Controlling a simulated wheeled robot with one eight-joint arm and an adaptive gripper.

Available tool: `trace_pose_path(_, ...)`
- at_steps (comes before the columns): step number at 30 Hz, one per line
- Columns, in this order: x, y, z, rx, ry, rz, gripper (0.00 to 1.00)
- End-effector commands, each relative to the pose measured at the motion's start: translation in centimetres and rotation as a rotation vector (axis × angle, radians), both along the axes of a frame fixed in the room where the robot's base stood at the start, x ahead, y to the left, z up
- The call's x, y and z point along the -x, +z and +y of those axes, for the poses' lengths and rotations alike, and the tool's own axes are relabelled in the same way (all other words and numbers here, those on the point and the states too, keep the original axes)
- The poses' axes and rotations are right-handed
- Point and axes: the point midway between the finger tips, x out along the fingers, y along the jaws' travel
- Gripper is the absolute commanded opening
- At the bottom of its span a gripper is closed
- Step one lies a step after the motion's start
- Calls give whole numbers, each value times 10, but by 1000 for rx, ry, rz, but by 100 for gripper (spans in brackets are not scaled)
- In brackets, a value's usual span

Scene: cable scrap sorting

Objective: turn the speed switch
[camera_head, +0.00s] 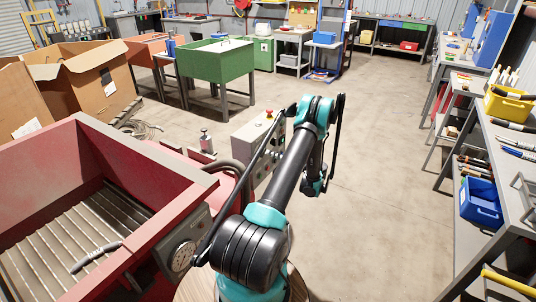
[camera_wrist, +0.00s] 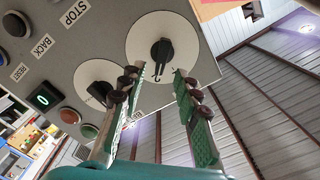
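In the wrist view, a grey control panel (camera_wrist: 92,45) fills the upper left. It carries two black rotary switches on white round dials. The larger-looking switch (camera_wrist: 162,50) is at the top middle, and the other switch (camera_wrist: 98,91) is lower left, partly behind my left finger. No readable label tells me which is the speed switch. My gripper (camera_wrist: 159,72) is open, its two fingers apart and empty, with the upper switch beyond the gap between the tips. I cannot tell whether they touch it. In the head view, the control box (camera_head: 247,134) stands behind my arm, which hides part of it.
The panel also holds a STOP label, a lit green display (camera_wrist: 43,97) and several push buttons. A red button (camera_head: 269,114) tops the box. A red machine hopper (camera_head: 130,155) stands left. Shelves (camera_head: 515,180) line the right; the floor between is clear.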

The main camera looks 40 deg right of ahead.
Motion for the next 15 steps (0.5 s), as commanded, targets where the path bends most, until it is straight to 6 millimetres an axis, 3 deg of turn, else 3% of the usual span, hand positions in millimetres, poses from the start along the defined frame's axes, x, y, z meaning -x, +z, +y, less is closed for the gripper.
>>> trace_pose_path(9, 59, 0, -25, 0, -4, 0, 32)
trace_pose_path(15, 76, 0, -32, 0, -3, 0, 32)
